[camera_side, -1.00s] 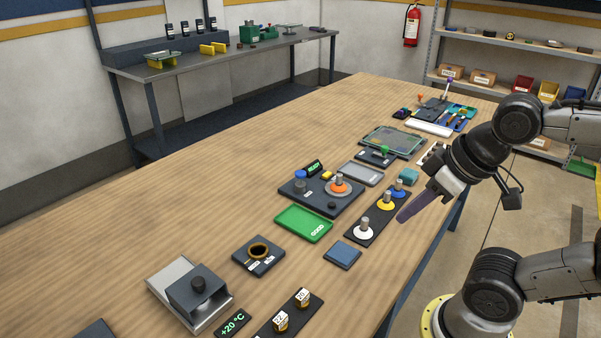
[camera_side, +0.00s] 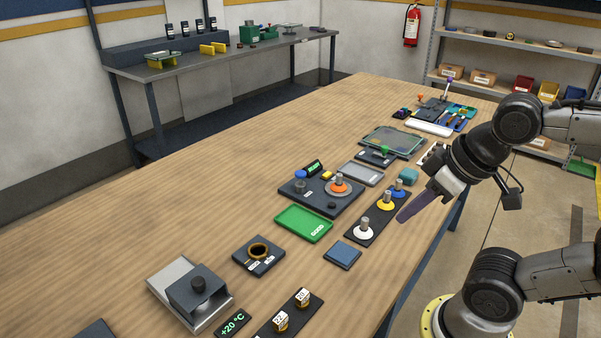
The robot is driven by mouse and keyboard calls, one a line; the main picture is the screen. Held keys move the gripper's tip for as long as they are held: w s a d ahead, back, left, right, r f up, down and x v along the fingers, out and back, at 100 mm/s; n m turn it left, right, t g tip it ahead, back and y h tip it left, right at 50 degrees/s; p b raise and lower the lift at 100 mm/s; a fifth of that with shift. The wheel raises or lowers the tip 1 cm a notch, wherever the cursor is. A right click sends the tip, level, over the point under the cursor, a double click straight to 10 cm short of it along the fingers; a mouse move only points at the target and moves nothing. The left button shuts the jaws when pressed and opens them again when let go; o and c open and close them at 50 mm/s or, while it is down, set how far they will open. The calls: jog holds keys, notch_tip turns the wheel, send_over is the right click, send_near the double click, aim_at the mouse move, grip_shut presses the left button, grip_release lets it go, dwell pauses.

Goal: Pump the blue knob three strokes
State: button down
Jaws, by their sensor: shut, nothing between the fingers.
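A blue knob (camera_side: 301,174) sits above a short grey cylinder at the left back of a dark station plate (camera_side: 318,204). Next to it is a small dark display (camera_side: 315,167) with green characters, too small to read surely.
Between gripper and station lies a dark strip (camera_side: 352,236) with posts on white, yellow and blue bases. A green tray (camera_side: 303,225) and a blue pad (camera_side: 343,254) lie in front. Behind the station is a grey tray (camera_side: 362,173).

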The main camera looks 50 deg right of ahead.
dwell(0.4)
jog(key=w+a+r+m+t+y, duration=0.2)
jog(key=w+a+r+m, duration=0.2)
jog(key=w+r+m, duration=0.4)
jog(key=w+d+r+m+t+y, duration=0.1)
jog(key=w+d+r+m+t, duration=0.15)
jog(key=w+m, duration=0.9)
jog(key=w+d+f+m, duration=0.1)
jog(key=w+d+f, duration=0.2)
jog(key=w+d, duration=0.3)
jog(key=w+d+f+m, duration=0.2)
jog(key=w+d, duration=0.2)
jog(key=w, duration=0.4)
jog(key=w+d+f+m+g+h, duration=0.1)
jog(key=d+f+m, duration=0.1)
jog(key=d+f, duration=0.5)
jog(key=shift+w+d+f, duration=0.25)
jog(key=shift+d+f, duration=0.15)
jog(key=shift+d, duration=0.15)
